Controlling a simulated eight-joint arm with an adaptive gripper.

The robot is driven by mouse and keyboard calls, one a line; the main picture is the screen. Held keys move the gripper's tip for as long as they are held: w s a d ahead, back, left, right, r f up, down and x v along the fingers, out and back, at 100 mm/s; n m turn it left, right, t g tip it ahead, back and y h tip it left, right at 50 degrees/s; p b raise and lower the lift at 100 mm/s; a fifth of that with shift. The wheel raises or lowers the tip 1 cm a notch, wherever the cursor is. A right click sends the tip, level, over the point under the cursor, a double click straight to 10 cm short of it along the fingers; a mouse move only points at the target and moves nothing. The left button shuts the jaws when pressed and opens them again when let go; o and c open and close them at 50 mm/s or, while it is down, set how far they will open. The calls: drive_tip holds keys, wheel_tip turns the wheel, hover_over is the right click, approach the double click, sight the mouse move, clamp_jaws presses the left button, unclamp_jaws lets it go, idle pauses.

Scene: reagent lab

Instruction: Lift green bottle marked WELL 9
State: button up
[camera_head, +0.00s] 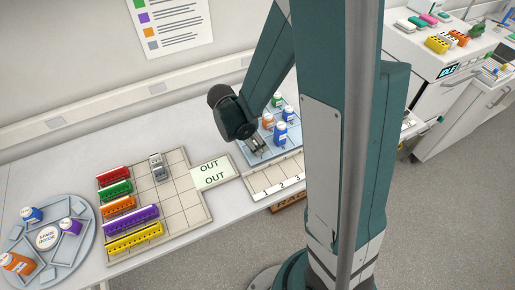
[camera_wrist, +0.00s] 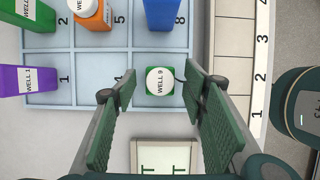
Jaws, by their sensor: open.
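The green bottle marked WELL 9 (camera_wrist: 160,82) stands upright in the blue gridded tray (camera_wrist: 92,66), with its white labelled cap facing my wrist camera. My gripper (camera_wrist: 159,88) is open, with one green finger on each side of the bottle in the picture. Gaps show between the bottle and both fingers, so it is not held. How deep the fingers reach around it I cannot tell. In the head view my gripper (camera_head: 257,146) is over the near part of the tray and hides this bottle.
In the wrist view, another green bottle (camera_wrist: 35,18), an orange bottle (camera_wrist: 94,20), a blue bottle (camera_wrist: 160,14) and a purple bottle (camera_wrist: 30,80) stand in the tray. A numbered white rack (camera_wrist: 236,75) lies right; an OUT sign (camera_head: 211,172) is left of the tray in the head view.

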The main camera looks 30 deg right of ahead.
drive_tip(key=shift+x, duration=0.8)
drive_tip(key=c, duration=1)
